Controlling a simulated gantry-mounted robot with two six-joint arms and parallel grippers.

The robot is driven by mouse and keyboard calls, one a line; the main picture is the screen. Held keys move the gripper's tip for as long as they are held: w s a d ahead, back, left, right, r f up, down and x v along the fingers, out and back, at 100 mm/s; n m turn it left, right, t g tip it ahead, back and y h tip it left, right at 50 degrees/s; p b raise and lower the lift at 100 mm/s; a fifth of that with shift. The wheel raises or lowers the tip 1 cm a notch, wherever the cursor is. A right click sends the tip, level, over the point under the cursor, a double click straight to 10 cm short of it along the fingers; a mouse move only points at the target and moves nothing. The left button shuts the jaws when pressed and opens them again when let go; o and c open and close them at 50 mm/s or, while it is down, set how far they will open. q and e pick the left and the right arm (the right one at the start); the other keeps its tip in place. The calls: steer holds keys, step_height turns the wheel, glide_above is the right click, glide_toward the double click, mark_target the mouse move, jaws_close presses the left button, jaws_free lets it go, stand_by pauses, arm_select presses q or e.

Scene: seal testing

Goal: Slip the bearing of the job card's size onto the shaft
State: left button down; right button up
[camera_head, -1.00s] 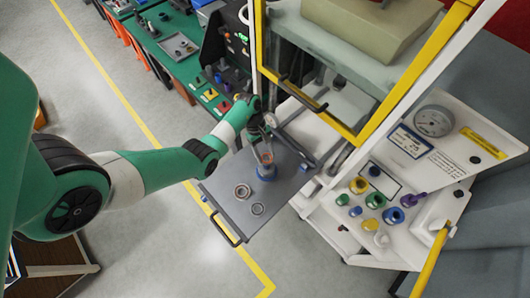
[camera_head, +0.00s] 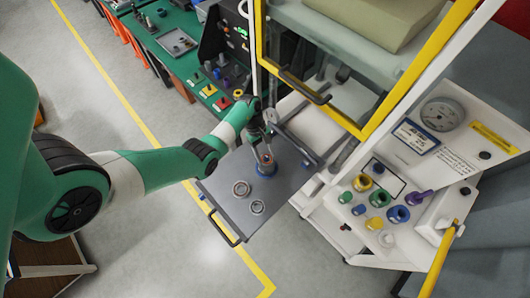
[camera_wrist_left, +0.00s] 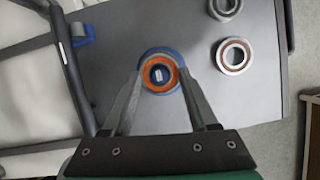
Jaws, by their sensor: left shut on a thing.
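My left gripper (camera_head: 264,157) is over the grey drawer-like tray (camera_head: 220,182). In the left wrist view its fingers (camera_wrist_left: 160,78) are shut on an orange-faced bearing (camera_wrist_left: 171,86). The bearing surrounds a dark round centre with a small white mark, apparently the shaft end (camera_wrist_left: 158,74), above a blue base (camera_head: 266,171). I cannot tell how far down the bearing sits. Two loose bearings lie on the tray, a larger one (camera_head: 241,189) and a smaller one (camera_head: 257,207). A blue-edged card (camera_head: 416,137) on the right panel is unreadable. My right gripper is not in view.
A yellow-framed guard (camera_head: 352,125) stands behind the tray. A green bench (camera_head: 170,40) with parts stands at the back. The tray's left part is clear.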

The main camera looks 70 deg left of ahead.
arm_select(q)
steer(key=shift+f, duration=0.25)
stand_by(0.6)
steer(key=c, duration=0.5)
jaws_free()
steer(key=o, duration=0.5)
steer(key=shift+r+p, duration=1.8)
steer(key=shift+r, duration=0.05)
step_height(320, 180, up, 7)
steer(key=p, duration=0.4)
steer(key=shift+r, duration=0.2)
